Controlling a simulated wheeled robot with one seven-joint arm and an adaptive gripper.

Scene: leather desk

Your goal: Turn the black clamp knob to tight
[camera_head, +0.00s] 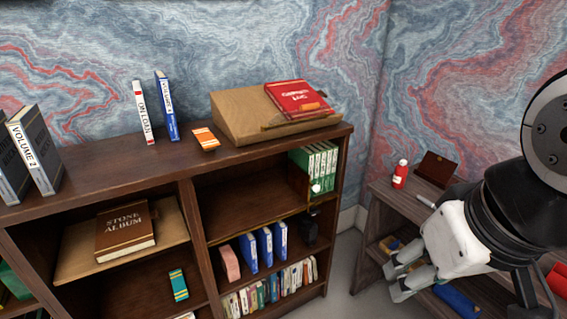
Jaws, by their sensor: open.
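A small black object (309,229) stands at the right end of the bookcase's middle compartment. It may be the clamp, but its knob and setting are too small to tell. My gripper (391,281) is at the right, its pale fingers apart and empty. It is to the right of the bookcase and well apart from the black object, in front of the side desk.
The dark bookcase (100,170) holds several books and a wooden slope (236,118) with a red book (297,98). Green binders (313,168) fill its upper right. The side desk (402,204) carries a red bottle (400,174). Floor shows between them.

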